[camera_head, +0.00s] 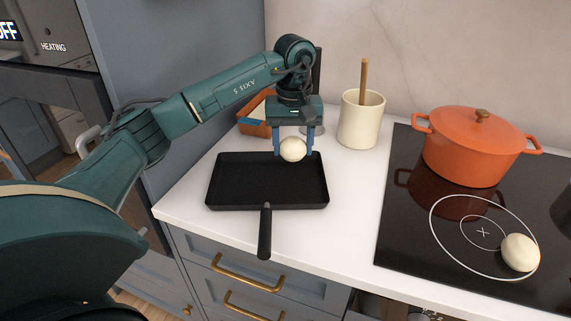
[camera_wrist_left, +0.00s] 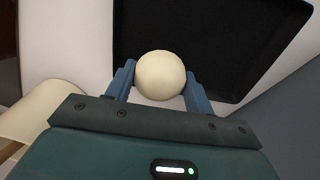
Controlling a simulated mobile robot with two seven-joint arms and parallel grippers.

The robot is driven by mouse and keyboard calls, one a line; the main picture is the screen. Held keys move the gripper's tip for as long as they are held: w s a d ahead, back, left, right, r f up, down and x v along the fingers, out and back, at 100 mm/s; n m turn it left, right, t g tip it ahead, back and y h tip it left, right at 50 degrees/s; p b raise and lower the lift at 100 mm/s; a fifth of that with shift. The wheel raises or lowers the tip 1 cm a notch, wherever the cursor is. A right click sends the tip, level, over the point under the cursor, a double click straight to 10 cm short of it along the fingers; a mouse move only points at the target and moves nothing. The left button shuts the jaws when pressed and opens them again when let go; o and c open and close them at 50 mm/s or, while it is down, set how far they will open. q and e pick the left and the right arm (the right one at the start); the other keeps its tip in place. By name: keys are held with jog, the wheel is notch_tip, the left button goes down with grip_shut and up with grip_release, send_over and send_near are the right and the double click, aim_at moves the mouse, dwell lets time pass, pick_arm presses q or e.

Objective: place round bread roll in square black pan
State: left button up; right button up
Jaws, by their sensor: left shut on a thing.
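A round pale bread roll (camera_head: 293,149) is held between the two blue fingers of my left gripper (camera_head: 293,155). In the left wrist view the roll (camera_wrist_left: 160,75) sits between the fingertips of my left gripper (camera_wrist_left: 159,80), over or beside the edge of the pan (camera_wrist_left: 225,35). The square black pan (camera_head: 250,180) lies on the white counter with its handle toward the front. In the head view the roll appears at the pan's far right edge; its exact height above the pan cannot be told. My right gripper is not in view.
A second pale round item (camera_head: 520,252) rests on the black cooktop (camera_head: 400,240). An orange lidded pot (camera_head: 470,150) stands at the cooktop's back. A cream crock (camera_head: 361,122) with a wooden utensil and an orange-brown container (camera_head: 254,125) stand behind the pan. The counter right of the pan is clear.

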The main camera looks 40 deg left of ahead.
aim_at(292, 173)
pick_arm(q)
notch_tip(292, 173, down, 5)
jog(key=shift+r, duration=0.15)
jog(key=shift+f, duration=0.25)
jog(key=o, duration=1)
jog(key=shift+r, duration=0.3)
notch_tip(292, 173, up, 12)
jog(key=shift+f, duration=0.15)
